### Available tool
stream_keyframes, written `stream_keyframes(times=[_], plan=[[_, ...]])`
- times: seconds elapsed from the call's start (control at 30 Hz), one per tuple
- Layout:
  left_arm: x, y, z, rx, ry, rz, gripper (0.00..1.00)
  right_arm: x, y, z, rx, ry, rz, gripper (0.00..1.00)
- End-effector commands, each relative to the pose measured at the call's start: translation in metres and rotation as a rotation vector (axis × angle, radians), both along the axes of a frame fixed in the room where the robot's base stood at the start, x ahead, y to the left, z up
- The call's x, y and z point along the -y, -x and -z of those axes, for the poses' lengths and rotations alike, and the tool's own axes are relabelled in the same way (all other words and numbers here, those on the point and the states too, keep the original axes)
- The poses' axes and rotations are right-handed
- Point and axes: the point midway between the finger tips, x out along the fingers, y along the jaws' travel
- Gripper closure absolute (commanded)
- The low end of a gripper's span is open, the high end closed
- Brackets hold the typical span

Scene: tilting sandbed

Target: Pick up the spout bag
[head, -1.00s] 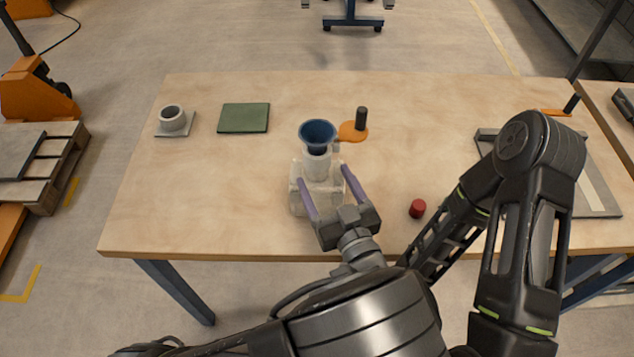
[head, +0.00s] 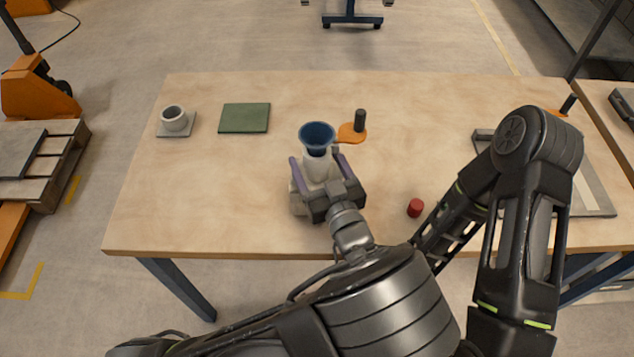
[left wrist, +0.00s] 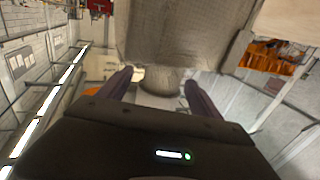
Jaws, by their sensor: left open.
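The spout bag (head: 298,205) is whitish and stands near the middle of the table, mostly hidden behind my left gripper in the head view. Its pale spout (head: 316,166) points up, just below a blue funnel (head: 317,136). My left gripper (head: 315,160) is open, with one purple finger on each side of the spout. In the left wrist view the bag's body (left wrist: 180,35) fills the top middle, and the rounded spout (left wrist: 160,82) lies between the two fingers. I cannot tell whether the fingers touch it. My right gripper is not in view.
An orange holder with a dark post (head: 359,121) stands beside the funnel. A red cap (head: 415,208) lies to the right of the bag. A green mat (head: 244,118) and a grey cup-like ring on a plate (head: 174,120) are at the left. My right arm covers part of a grey tray (head: 597,195).

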Motion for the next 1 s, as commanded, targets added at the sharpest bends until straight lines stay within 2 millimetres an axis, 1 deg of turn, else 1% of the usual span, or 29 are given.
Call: stream_keyframes(times=[0.43, 1.0], plan=[[0.0002, 0.0005, 0.0000, 0.000, 0.001, 0.000, 0.26, -0.0001, 0.0001, 0.0002, 0.000, 0.000, 0.000, 0.64], [0.0003, 0.0005, -0.0001, 0.000, 0.001, 0.000, 0.72, -0.0001, 0.0001, 0.0002, 0.000, 0.000, 0.000, 0.64]])
